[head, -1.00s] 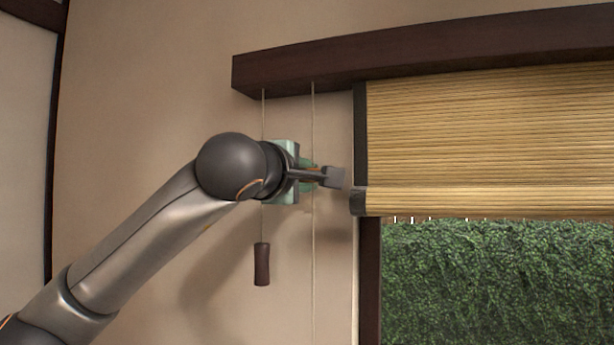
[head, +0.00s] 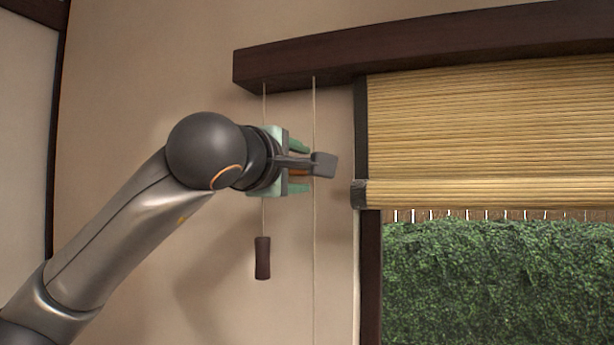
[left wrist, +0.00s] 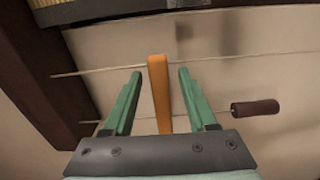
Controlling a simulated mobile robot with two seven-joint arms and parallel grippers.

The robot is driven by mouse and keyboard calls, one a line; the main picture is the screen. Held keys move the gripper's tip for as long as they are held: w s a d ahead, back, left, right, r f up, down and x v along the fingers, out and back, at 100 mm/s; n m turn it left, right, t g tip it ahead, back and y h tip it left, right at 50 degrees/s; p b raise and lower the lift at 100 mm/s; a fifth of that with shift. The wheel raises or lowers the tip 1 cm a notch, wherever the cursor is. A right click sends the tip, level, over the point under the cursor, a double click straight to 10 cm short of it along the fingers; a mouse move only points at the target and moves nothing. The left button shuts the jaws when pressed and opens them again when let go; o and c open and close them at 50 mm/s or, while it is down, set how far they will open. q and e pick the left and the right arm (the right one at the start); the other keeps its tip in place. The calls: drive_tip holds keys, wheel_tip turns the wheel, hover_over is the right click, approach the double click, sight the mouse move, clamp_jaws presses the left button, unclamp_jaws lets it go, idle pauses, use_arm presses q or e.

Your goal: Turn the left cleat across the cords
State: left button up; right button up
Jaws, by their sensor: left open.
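The left cleat is an orange bar (left wrist: 160,95) in the left wrist view, standing between the two green fingers of my left gripper (left wrist: 160,73). A gap shows on each side of it. In that view it lies crosswise to the two thin cords. In the head view only a small orange part (head: 296,174) shows between the fingers of the left gripper (head: 306,168); my wrist hides the rest. The left cord (head: 264,105) passes behind my wrist, and the right cord (head: 314,240) hangs beside the fingertips. My right gripper is not in view.
A dark cord pull (head: 262,258) hangs below my wrist; it also shows in the left wrist view (left wrist: 255,107). The bamboo blind (head: 480,130) hangs from a dark beam (head: 420,50) to the right, above a window onto a hedge.

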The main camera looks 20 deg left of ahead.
use_arm(q)
drive_tip(key=s+b, duration=0.1)
drive_tip(key=s, duration=0.7)
drive_tip(key=shift+s+d, duration=0.25)
drive_tip(key=shift+s, duration=0.1)
